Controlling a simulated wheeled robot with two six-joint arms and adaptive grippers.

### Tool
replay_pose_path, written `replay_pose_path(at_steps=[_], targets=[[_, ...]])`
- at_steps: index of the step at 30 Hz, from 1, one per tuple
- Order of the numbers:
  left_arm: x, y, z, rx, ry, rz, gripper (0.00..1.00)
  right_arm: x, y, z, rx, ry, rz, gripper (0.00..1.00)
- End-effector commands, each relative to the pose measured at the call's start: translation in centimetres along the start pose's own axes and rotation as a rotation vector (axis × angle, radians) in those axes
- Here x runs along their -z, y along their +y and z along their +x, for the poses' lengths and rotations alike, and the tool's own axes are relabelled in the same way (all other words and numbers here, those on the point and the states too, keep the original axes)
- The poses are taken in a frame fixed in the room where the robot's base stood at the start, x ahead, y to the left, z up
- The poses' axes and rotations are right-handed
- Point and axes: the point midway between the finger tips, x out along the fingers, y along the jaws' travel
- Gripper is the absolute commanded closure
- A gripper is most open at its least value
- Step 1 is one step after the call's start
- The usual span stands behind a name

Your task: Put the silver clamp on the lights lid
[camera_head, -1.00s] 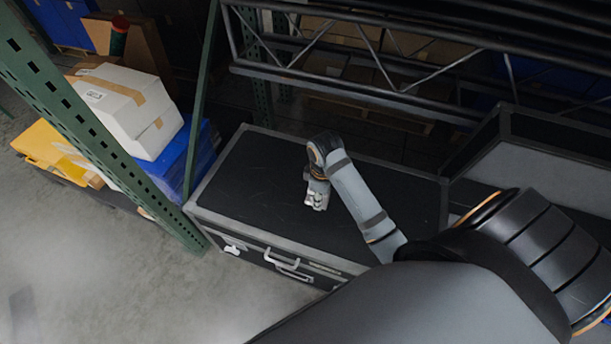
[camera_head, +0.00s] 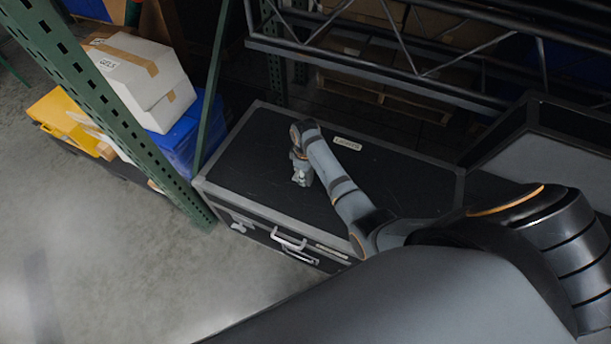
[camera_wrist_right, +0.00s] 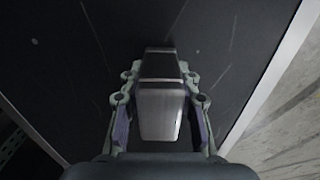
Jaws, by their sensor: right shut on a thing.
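The silver clamp (camera_wrist_right: 160,108) is between the fingers of my right gripper (camera_wrist_right: 160,120) in the right wrist view. It is a grey metal piece with a dark end, and the gripper is shut on it. In the head view my right gripper (camera_head: 302,180) points down over the left part of a black case's lid (camera_head: 260,150). A small pale label (camera_head: 347,143) lies on that lid near its far edge; its lettering is too small to read surely. Whether the clamp touches the lid cannot be told. My left gripper is not in view.
The case has a silver handle (camera_head: 288,239) on its front. A green rack post (camera_head: 100,110) stands to its left, with white boxes (camera_head: 140,80) and a blue tote (camera_head: 185,140) behind. Another open case (camera_head: 540,150) is at the right. Dark metal trusses (camera_head: 400,60) run behind.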

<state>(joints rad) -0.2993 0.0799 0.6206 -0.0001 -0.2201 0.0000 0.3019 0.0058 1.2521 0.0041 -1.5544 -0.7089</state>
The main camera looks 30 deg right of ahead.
Motion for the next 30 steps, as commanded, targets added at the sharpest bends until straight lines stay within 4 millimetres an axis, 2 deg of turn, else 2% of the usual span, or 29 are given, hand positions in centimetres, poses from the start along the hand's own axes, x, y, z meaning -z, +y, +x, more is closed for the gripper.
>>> replay_pose_path(at_steps=[12, 13, 17, 26, 30], targets=[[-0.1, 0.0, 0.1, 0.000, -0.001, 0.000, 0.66, 0.0, 0.1, 0.6, -0.001, 0.001, 0.000, 1.00], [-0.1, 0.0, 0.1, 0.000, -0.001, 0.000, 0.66, 0.0, 0.0, 0.5, -0.001, 0.001, 0.000, 0.64], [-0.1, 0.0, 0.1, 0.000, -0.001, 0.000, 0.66, 0.0, 0.0, 0.5, -0.001, 0.001, 0.000, 0.47], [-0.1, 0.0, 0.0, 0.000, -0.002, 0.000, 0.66, 0.0, 0.0, 0.4, -0.001, 0.001, 0.000, 0.46], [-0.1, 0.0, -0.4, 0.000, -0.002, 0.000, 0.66, 0.1, 0.1, -1.2, -0.003, 0.003, 0.000, 0.46]])
